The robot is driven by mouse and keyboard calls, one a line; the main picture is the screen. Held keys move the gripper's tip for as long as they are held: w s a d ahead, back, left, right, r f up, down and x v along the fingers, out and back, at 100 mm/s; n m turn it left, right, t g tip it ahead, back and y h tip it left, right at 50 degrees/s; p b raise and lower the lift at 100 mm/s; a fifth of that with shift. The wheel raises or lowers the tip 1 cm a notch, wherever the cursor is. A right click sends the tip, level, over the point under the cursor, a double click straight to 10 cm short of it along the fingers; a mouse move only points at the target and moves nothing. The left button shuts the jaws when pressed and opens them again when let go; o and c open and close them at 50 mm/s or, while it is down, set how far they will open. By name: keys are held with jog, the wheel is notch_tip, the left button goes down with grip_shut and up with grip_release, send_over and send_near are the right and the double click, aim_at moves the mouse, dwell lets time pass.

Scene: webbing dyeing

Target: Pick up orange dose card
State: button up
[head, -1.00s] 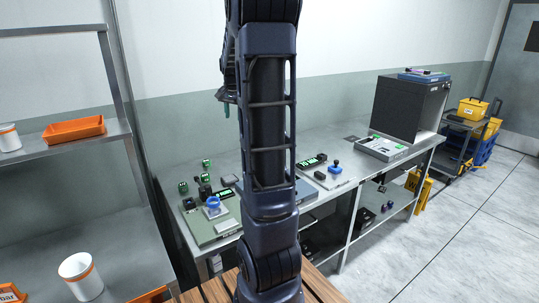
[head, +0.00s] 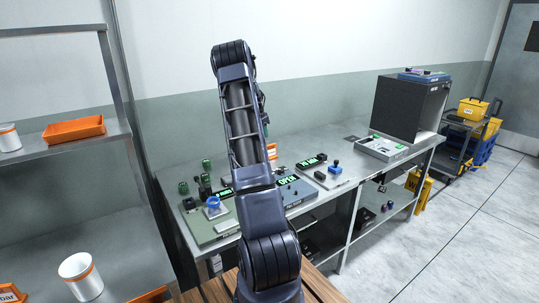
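A small orange and white piece (head: 271,151) shows just right of my arm, over the back of the steel workbench. It may be the orange dose card, but my arm hides part of it and I cannot tell if it rests on anything. My gripper is almost wholly hidden behind my raised arm. Only a sliver of the wrist end (head: 263,105) shows at the arm's right edge, above the orange piece. I cannot see the fingers or whether they hold anything.
The workbench (head: 345,142) carries a grey-green device (head: 210,230), a blue-grey device with a lit OPEN sign (head: 287,181), a joystick panel (head: 335,176) and a black box (head: 410,108). A shelf with an orange tray (head: 74,129) stands left.

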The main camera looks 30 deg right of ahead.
jog(key=shift+m, duration=0.3)
jog(key=d+f, duration=0.1)
jog(key=w+d+f, duration=0.1)
jog(key=d+f, duration=0.1)
jog(key=shift+f, duration=0.25)
jog(key=x, duration=0.5)
jog(key=shift+s+d+f, duration=0.1)
jog(key=shift+f, duration=0.1)
jog(key=shift+a+x, duration=0.2)
jog(key=shift+x, duration=2.4)
jog(key=shift+s, duration=0.15)
grip_shut()
